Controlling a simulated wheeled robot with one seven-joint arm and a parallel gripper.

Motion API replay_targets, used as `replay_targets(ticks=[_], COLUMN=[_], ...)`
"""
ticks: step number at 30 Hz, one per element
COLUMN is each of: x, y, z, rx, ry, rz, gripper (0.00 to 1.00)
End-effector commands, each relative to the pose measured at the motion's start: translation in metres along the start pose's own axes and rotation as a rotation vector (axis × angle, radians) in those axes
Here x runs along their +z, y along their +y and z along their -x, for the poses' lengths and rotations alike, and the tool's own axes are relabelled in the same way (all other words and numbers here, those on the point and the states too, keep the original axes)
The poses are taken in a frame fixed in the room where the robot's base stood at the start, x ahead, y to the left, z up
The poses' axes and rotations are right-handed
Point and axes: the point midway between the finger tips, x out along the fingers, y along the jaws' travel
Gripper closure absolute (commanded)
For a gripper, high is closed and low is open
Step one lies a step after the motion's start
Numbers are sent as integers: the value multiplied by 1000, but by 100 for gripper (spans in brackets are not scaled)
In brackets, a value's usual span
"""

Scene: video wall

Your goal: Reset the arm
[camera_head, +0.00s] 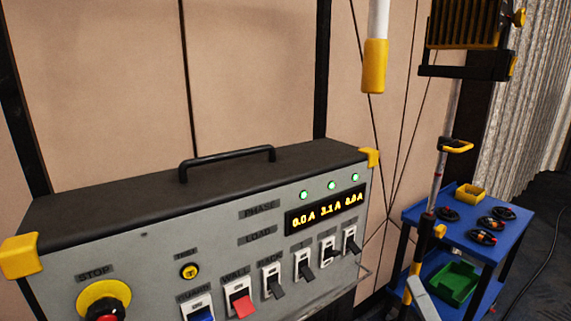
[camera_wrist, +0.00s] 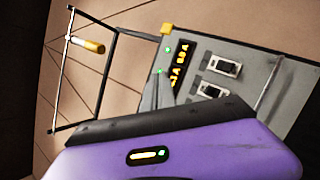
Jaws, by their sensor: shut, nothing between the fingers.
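My gripper (camera_wrist: 158,92) shows in the wrist view as grey fingers brought together, rising from a purple housing with a black edge. Nothing is held between them. Behind the fingers is the grey control box (camera_wrist: 262,72), with its lit display and rocker switches seen at a tilt. The fingertips overlap the box's edge in the picture; I cannot tell whether they touch it. In the head view the control box (camera_head: 150,248) fills the lower left, and my gripper cannot be made out there.
The box has a black top handle (camera_head: 228,160), a red-and-yellow stop button (camera_head: 104,302), switches and a display (camera_head: 326,208) reading 0.0 A, 3.1 A, 8.0 A. A blue cart (camera_head: 480,250) stands at right. A yellow-ended white rod (camera_head: 375,65) hangs above.

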Motion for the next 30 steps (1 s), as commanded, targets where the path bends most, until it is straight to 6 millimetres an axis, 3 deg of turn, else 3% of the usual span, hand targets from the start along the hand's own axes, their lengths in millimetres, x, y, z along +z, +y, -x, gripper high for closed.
replay_targets(ticks=[9, 15, 24, 30], x=[-20, -38, -68, -84], y=[26, 41, 75, 103], z=[108, 177, 271, 324], rx=[-67, -133, -274, -409], ry=[-242, -393, -618, -738], rz=[-777, -1197, -1662, -1807], gripper=[100, 100, 100, 100])
